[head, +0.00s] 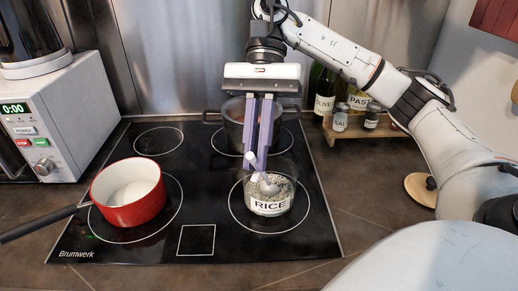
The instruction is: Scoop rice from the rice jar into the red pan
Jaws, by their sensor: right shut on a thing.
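The rice jar (269,206) is a clear round container with a RICE label, standing on the front right ring of the black cooktop. My right gripper (256,165) points down just above the jar and is shut on a pale scoop (269,186). The scoop's lower end is inside the jar, at the rice; how much rice it holds is too small to tell. The red pan (131,205) stands on the front left ring, its dark handle pointing to the lower left. Its inside looks pale. My left gripper is not in view.
A dark pot (234,124) stands on the back right ring, behind my right gripper. A white microwave (62,118) is at the left. Bottles and spice jars (341,117) stand on a wooden rack at the right. The cooktop (215,207) is clear between pan and jar.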

